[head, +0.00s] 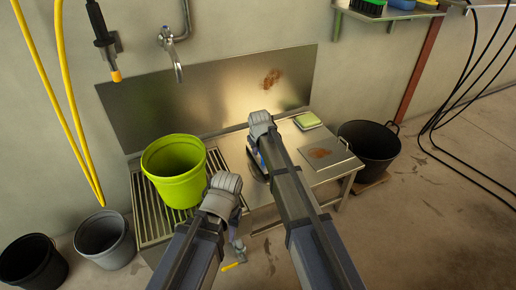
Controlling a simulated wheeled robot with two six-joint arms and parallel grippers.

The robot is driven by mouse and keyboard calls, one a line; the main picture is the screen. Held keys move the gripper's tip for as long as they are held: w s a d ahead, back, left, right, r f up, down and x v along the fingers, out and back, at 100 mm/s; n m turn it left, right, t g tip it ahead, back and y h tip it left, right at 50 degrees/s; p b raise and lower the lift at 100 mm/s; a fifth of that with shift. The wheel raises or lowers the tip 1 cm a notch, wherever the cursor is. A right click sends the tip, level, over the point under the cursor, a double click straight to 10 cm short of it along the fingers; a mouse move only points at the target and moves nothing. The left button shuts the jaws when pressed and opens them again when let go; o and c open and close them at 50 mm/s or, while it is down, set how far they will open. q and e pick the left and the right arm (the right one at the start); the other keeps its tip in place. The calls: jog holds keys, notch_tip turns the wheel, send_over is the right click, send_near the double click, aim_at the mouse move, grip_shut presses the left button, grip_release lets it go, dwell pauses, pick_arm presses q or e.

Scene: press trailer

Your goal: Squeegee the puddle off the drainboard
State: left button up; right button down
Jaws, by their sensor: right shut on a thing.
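The steel drainboard (140,208) has a ribbed part on the left, under a lime-green bucket (174,172). Its flat part (322,174) runs to the right. I cannot clearly make out a puddle; my arms cover much of the middle. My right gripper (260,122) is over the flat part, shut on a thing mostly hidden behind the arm. A dark piece with some blue (256,163) shows beside that arm; I cannot tell whether it is the squeegee.
A green sponge (307,120) lies at the back right, with a brown stain (319,153) on a flat plate nearby. A tap (171,55) hangs above the back. A black tub (370,148) stands right; a grey bucket (104,240) and a black bucket (32,262) stand left.

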jog(key=shift+s+d+r, duration=0.1)
jog(key=shift+s+d, duration=0.15)
jog(key=shift+s, duration=0.45)
jog(key=shift+s+d+r, duration=0.1)
jog(key=shift+s+d, duration=0.15)
jog(key=shift+s, duration=0.4)
jog(key=shift+f, duration=0.1)
jog(key=shift+s+d+f, duration=0.1)
jog(key=shift+s+d, duration=0.2)
jog(key=shift+s, duration=0.6)
jog(key=shift+s+d, duration=0.3)
jog(key=shift+s, duration=0.55)
jog(key=shift+s, duration=0.1)
jog(key=shift+s+d, duration=0.35)
jog(key=shift+s, duration=0.5)
jog(key=shift+s+d, duration=0.3)
jog(key=shift+s, duration=0.5)
jog(key=shift+s, duration=0.1)
jog(key=shift+s+d, duration=0.3)
jog(key=shift+s, duration=0.55)
jog(key=shift+s+d, duration=0.3)
jog(key=shift+s, duration=0.55)
